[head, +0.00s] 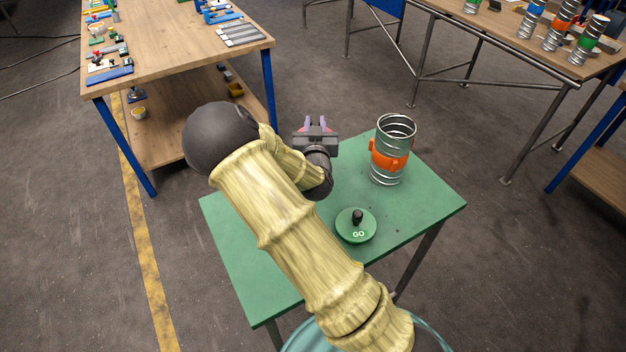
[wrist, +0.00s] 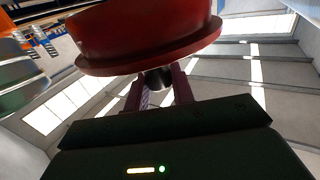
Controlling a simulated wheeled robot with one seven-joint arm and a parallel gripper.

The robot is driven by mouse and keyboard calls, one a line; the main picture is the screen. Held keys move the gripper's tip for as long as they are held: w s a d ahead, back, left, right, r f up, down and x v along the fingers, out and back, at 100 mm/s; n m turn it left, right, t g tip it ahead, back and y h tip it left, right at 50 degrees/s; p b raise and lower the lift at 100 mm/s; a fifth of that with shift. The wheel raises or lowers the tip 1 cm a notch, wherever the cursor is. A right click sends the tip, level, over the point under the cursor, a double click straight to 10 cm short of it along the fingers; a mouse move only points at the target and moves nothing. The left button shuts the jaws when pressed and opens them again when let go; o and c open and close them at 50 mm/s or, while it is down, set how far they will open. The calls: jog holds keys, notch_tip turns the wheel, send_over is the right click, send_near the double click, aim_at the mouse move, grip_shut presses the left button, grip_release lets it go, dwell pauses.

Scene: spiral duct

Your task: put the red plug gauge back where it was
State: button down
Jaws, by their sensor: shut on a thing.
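The red plug gauge (wrist: 145,35) fills the top of the wrist view, a wide red disc with a flange. My gripper (wrist: 158,88) is shut on its dark knob, and the gauge is held in the air. In the head view my gripper (head: 316,124) is over the far edge of the green table (head: 240,255); the gauge is mostly hidden there. A green plug gauge marked GO (head: 356,227), with a black knob, lies on the green table. A spiral duct piece (head: 395,132) with an orange clamp (head: 388,158) stands upright on the table, right of my gripper.
A wooden workbench (head: 170,50) with blue legs and assorted tools and parts stands at the upper left. Another bench (head: 490,28) at the upper right holds several duct pieces with coloured bands. The floor between the benches is clear.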

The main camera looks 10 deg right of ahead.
jog(key=shift+w+f, duration=0.2)
jog(key=shift+f, duration=0.2)
jog(key=shift+r, duration=0.1)
jog(key=shift+s, duration=0.15)
jog(key=shift+f+p, duration=0.55)
jog(key=shift+f, duration=2.35)
notch_tip(320, 180, down, 4)
jog(key=shift+f+p, duration=0.1)
jog(key=shift+p, duration=0.35)
